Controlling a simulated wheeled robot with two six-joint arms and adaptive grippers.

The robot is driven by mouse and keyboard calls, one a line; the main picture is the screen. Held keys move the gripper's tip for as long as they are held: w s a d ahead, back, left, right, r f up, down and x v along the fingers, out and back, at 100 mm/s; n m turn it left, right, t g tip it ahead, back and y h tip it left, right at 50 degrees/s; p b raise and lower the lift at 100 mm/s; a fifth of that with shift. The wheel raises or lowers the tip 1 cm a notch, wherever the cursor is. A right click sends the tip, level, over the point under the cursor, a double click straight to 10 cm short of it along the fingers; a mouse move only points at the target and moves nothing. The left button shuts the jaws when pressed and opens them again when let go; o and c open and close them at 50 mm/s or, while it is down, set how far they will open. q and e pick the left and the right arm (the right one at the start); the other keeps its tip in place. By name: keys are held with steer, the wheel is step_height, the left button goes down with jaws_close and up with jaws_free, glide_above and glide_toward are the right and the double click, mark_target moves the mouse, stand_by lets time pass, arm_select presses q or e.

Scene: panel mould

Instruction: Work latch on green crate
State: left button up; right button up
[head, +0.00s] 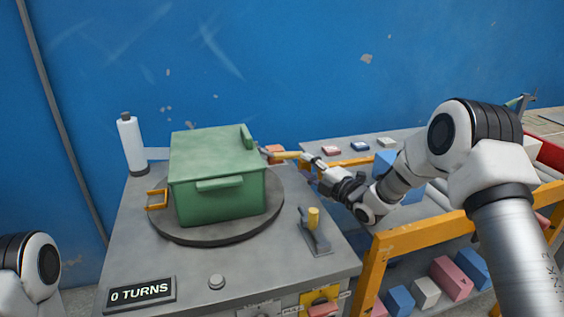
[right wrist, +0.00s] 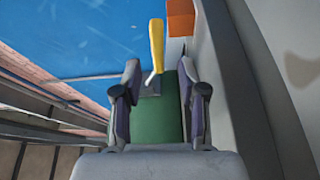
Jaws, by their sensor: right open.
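The green crate (head: 218,178) stands shut on a round dark turntable (head: 215,236). A yellow-handled lever (head: 286,155) sticks out on the crate's right side; it also shows in the right wrist view (right wrist: 157,45). An orange-yellow bracket (head: 157,198) is on the crate's left side. My right gripper (head: 311,163) is open and empty, close to the lever's handle. In the right wrist view the handle rises beyond the gap between my fingers (right wrist: 160,90), with the crate's green wall (right wrist: 157,122) behind. My left gripper is out of view.
A yellow-framed rack (head: 410,239) with coloured blocks stands at the right.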

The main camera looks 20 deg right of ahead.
mark_target(293, 158)
steer(key=x, duration=0.7)
steer(key=shift+w+a+r, duration=0.1)
steer(key=shift+w+a, duration=0.1)
steer(key=shift+w, duration=0.05)
steer(key=shift+s, duration=0.1)
jaws_close()
